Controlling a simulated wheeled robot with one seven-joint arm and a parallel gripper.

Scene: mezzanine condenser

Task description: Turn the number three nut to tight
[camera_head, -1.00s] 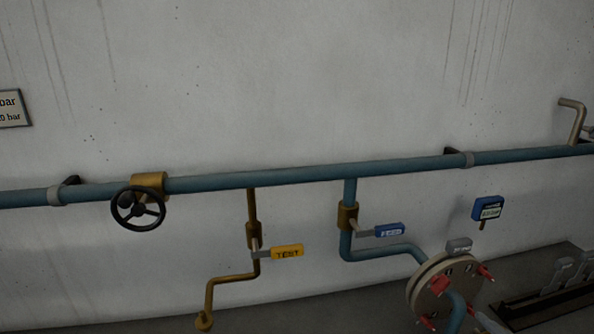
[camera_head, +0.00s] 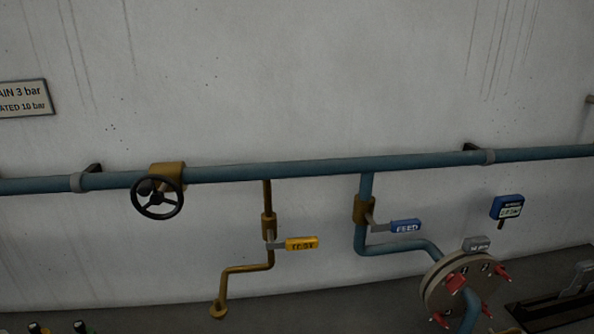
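A round flange (camera_head: 463,284) with a pale brown face stands at the lower right, at the end of the blue feed pipe. Several red nuts or bolts sit around its face, such as one at the upper right (camera_head: 503,271), one at the left (camera_head: 456,281) and one at the lower left (camera_head: 441,320). I cannot read any numbers on them, so I cannot tell which is number three. A small grey tag (camera_head: 477,244) stands on top of the flange. A blue pipe in front hides part of its face. My gripper is not in view.
A blue main pipe (camera_head: 320,168) runs along the wall, with a black handwheel (camera_head: 157,198), a yellow TEST lever (camera_head: 301,243) and a blue FEED lever (camera_head: 405,226). A dark rack (camera_head: 556,307) stands at the right edge.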

